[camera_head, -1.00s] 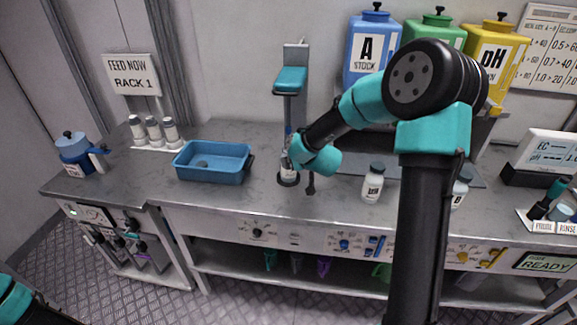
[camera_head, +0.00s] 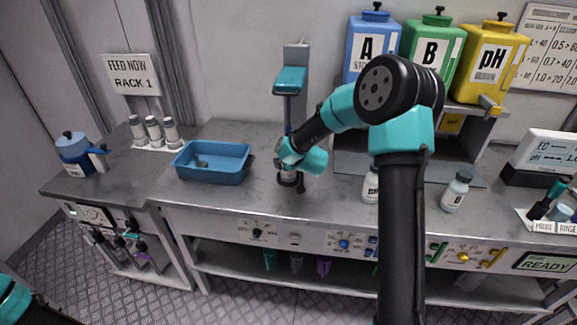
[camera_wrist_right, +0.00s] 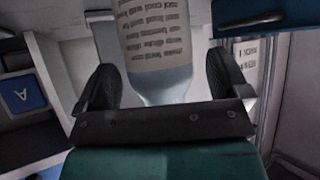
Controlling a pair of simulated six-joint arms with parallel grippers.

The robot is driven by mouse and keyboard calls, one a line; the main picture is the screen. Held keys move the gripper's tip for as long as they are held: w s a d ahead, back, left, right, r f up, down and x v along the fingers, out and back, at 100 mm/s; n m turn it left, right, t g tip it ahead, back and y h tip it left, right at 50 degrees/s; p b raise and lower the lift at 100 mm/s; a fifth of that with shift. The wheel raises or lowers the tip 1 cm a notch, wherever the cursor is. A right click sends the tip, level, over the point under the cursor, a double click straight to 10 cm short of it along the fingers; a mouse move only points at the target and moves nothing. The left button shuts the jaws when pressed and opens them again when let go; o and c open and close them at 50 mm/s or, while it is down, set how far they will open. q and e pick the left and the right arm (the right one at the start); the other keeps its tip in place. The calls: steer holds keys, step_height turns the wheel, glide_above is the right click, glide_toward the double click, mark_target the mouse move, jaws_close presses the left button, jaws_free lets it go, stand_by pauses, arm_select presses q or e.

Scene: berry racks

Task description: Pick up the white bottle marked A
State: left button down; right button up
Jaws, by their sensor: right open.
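My right gripper (camera_head: 287,160) is at the stand with the teal head, just above its black ring, with its jaws open. A white bottle (camera_head: 288,176) shows only in part there, mostly hidden by the gripper. In the right wrist view the white bottle (camera_wrist_right: 155,35), with lines of printed text on its label, lies between the two spread fingers of the gripper (camera_wrist_right: 163,85). No letter A is readable on it. Of my left arm only a teal and black part shows at the bottom left corner of the head view; its gripper is out of view.
A blue tray (camera_head: 212,164) stands left of the stand. Two more white bottles, one partly behind my arm (camera_head: 370,186) and one marked B (camera_head: 455,192), stand to the right. Several small bottles (camera_head: 153,130) stand at the back left. Blue, green and yellow containers (camera_head: 431,55) stand behind.

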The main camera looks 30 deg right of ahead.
steer(key=shift+w+f, duration=0.15)
steer(key=shift+w, duration=0.1)
steer(key=shift+c, duration=0.2)
steer(key=c, duration=1)
steer(key=s+a+r, duration=0.1)
steer(key=s+a, duration=0.1)
steer(key=s, duration=0.2)
steer(key=s+a+r, duration=0.2)
steer(key=s+a, duration=0.1)
steer(key=s, duration=0.2)
steer(key=s+a+r, duration=0.2)
steer(key=s+a, duration=0.1)
steer(key=s, duration=0.1)
steer(key=shift+s+a, duration=0.2)
steer(key=shift+s, duration=0.1)
stand_by(0.4)
